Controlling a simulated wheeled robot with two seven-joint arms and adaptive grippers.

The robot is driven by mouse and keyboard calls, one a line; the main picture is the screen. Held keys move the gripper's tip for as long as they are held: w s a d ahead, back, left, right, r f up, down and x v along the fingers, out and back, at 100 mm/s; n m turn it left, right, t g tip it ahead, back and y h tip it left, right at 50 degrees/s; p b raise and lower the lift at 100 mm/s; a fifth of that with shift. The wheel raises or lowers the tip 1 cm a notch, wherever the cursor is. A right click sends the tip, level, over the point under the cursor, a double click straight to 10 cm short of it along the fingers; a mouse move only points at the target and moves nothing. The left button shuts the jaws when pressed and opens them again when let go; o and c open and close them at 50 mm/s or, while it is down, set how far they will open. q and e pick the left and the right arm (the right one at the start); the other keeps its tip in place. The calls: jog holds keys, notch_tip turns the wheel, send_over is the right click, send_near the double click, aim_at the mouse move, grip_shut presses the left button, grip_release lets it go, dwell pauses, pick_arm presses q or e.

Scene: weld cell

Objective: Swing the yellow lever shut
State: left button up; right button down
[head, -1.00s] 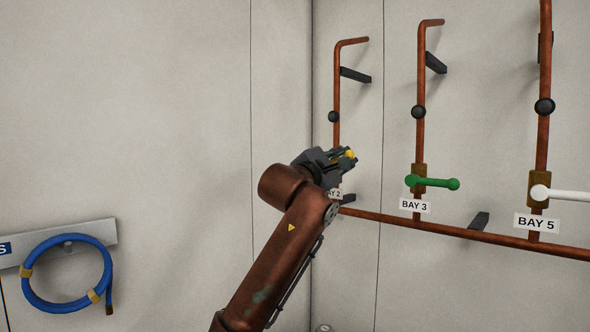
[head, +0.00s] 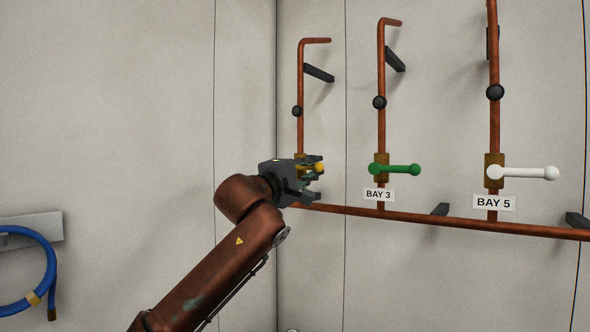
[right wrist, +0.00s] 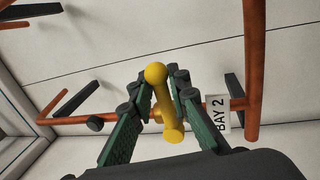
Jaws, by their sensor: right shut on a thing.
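The yellow lever (head: 319,168) is on the leftmost upright pipe, mostly covered by my right gripper in the head view. In the right wrist view the lever (right wrist: 163,104) has a round knob at each end and lies across its copper pipe. My right gripper (head: 316,178) is shut on the lever, and its green-padded fingers (right wrist: 161,92) stand on both sides of it. Part of the lever's brass valve body (head: 300,159) shows behind the gripper. The BAY 2 label (right wrist: 217,114) shows beside the pipe in the right wrist view. My left gripper is not in view.
A green lever (head: 397,169) above BAY 3 and a white lever (head: 525,173) above BAY 5 point right, across their pipes. A copper pipe (head: 345,209) runs along the wall below. A blue hose (head: 48,270) hangs at lower left.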

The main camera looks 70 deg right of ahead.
jog(key=shift+s+f, duration=0.1)
jog(key=shift+f, duration=0.05)
jog(key=c, duration=2)
grip_release()
jog(key=shift+o, duration=0.2)
jog(key=shift+s, duration=0.1)
jog(key=v, duration=1.2)
